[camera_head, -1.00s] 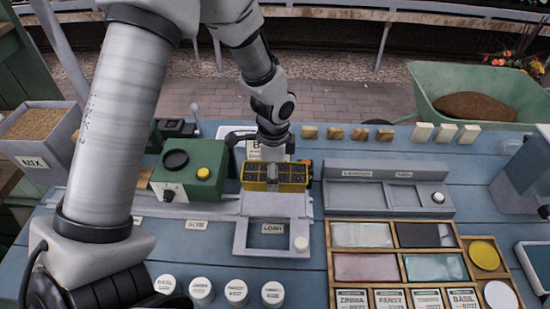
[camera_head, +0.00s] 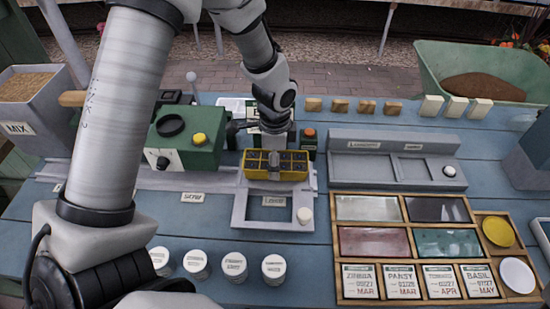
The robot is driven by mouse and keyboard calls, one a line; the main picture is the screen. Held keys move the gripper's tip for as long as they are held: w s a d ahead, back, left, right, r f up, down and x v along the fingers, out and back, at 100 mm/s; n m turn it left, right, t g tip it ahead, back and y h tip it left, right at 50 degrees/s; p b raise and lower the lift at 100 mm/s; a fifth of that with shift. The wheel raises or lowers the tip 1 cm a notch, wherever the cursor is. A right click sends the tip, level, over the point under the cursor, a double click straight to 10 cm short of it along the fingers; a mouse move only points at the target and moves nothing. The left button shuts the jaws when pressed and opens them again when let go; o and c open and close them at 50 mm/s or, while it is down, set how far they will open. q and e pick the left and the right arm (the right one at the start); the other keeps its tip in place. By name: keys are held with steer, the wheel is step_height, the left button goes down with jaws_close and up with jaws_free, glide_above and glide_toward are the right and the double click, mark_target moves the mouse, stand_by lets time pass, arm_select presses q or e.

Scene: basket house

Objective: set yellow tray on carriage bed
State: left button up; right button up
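The yellow tray (camera_head: 276,175) has dark cells and sits over the back part of the grey carriage bed (camera_head: 240,208). My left gripper (camera_head: 274,157) comes down from above at the middle of the tray and is shut on it. Its fingertips are partly hidden among the cells. My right gripper is not in view.
A green box with a yellow button (camera_head: 188,140) stands left of the tray, and a small dark device with an orange knob (camera_head: 308,140) right behind it. A grey holder (camera_head: 395,160) and a wooden seed case (camera_head: 408,228) lie to the right. Several white-lidded jars (camera_head: 235,265) stand in front.

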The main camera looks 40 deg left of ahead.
arm_select(q)
steer(key=shift+r, duration=0.1)
stand_by(0.3)
steer(key=shift+p, duration=0.35)
steer(key=shift+f+b, duration=0.4)
steer(key=shift+f, duration=0.4)
stand_by(0.5)
steer(key=o, duration=1.4)
steer(key=shift+r, duration=0.1)
